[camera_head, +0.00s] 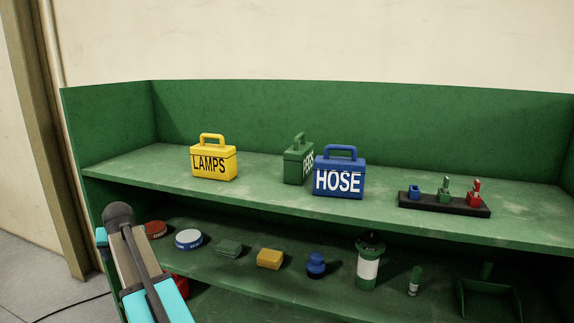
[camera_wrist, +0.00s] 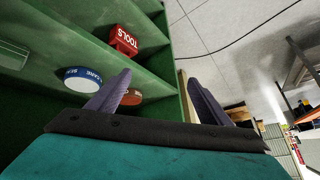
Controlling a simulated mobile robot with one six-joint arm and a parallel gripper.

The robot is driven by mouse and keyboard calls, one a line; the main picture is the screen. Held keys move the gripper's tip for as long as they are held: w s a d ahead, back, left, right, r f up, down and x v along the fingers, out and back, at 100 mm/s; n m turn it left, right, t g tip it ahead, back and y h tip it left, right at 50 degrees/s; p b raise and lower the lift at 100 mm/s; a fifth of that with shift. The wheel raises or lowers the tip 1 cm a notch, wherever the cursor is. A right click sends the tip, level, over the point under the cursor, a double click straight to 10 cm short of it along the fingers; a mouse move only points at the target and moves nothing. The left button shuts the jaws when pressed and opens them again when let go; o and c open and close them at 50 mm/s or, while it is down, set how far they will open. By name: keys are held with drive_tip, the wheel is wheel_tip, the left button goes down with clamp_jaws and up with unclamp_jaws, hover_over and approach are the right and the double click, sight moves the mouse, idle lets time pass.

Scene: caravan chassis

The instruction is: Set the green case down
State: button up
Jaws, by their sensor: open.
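The green case (camera_head: 297,163) stands upright on the top shelf, between the yellow LAMPS case (camera_head: 213,164) and the blue HOSE case (camera_head: 340,178). It is turned at an angle to them. The blue case hides part of its lettered side. My gripper (camera_wrist: 157,95) is open in the wrist view, with nothing between its fingers. It is low at the left end of the shelf unit, away from the green case, which is not in the wrist view. My arm shows at the lower left of the head view, but its fingers cannot be made out there.
The top shelf (camera_head: 130,168) is bare left of the yellow case. A dark rack (camera_head: 443,204) with small coloured pieces stands to the right. The lower shelf holds several tins and boxes. A red TOOLS case (camera_wrist: 123,40) sits beyond my fingers. Green walls enclose the shelves.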

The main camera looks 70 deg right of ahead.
drive_tip(key=s+d+r+m+t+h, duration=0.1)
drive_tip(key=d+r, duration=0.4)
drive_tip(key=r, duration=0.5)
drive_tip(key=s+d+r+m+t+h, duration=0.15)
drive_tip(key=d+r, duration=0.35)
drive_tip(key=r, duration=0.6)
wheel_tip(320, 180, up, 17)
drive_tip(key=m+g+h, duration=0.3)
drive_tip(key=m+g, duration=0.3)
drive_tip(key=g, duration=0.2)
hover_over(295, 138)
drive_tip(key=a, duration=0.5)
drive_tip(key=shift+s+a, duration=0.15)
drive_tip(key=shift+s, duration=0.15)
drive_tip(key=shift+p+x, duration=0.75)
drive_tip(key=shift+x, duration=3.55)
